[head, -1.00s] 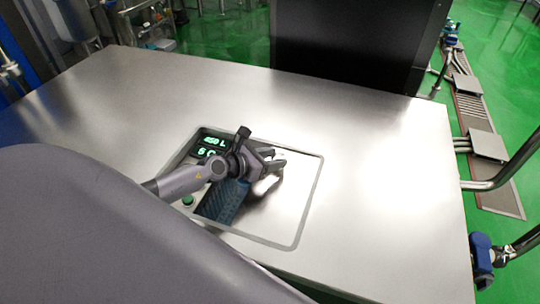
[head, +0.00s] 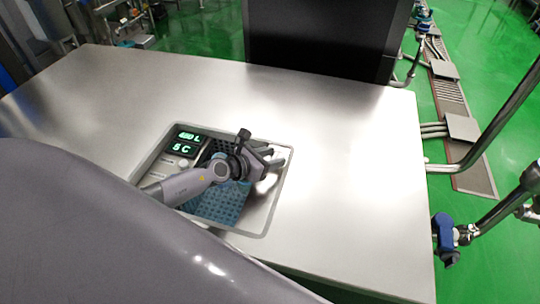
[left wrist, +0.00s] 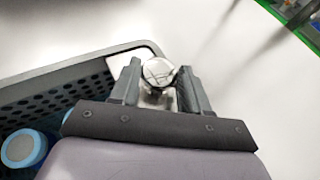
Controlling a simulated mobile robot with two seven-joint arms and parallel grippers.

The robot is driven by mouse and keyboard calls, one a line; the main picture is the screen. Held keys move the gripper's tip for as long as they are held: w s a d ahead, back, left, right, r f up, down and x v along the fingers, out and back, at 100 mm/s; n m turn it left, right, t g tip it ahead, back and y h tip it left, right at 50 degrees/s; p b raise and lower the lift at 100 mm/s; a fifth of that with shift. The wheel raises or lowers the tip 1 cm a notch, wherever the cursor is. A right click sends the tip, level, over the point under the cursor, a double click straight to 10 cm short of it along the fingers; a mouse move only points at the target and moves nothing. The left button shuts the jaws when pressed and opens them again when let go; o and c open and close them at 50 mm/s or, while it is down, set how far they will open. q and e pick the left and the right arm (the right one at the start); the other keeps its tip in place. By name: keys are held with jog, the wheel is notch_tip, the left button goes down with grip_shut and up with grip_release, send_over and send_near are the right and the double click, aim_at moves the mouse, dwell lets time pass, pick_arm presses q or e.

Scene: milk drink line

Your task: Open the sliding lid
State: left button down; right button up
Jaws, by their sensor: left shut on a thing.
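The sliding lid (head: 262,206) is a bare metal plate in a framed recess in the steel counter, partly open. It covers only the right part of the recess. My left gripper (head: 273,160) reaches over it from the left. The left wrist view shows its fingers shut on the lid's round metal knob (left wrist: 158,71). Left of the lid a blue perforated basket (head: 218,204) is exposed. In the left wrist view a blue-topped round thing (left wrist: 22,148) shows inside beside the holed wall (left wrist: 60,88). My right gripper is not in view.
A lit green display (head: 186,143) is set in the recess's left side. The steel counter (head: 350,180) is bare around the recess. A black cabinet (head: 315,40) stands behind it. Pipes with a blue fitting (head: 445,232) run past its right side.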

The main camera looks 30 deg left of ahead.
pick_arm(q)
jog(key=shift+d, duration=0.1)
jog(key=c, duration=0.5)
grip_release()
jog(key=shift+c, duration=0.2)
jog(key=p+v, duration=0.2)
jog(key=v, duration=0.3)
jog(key=shift+s+a+r, duration=0.15)
jog(key=shift+s+a, duration=0.05)
jog(key=shift+s, duration=0.1)
jog(key=shift+s+a+r, duration=0.2)
jog(key=shift+s+r, duration=0.05)
jog(key=shift+s, duration=0.35)
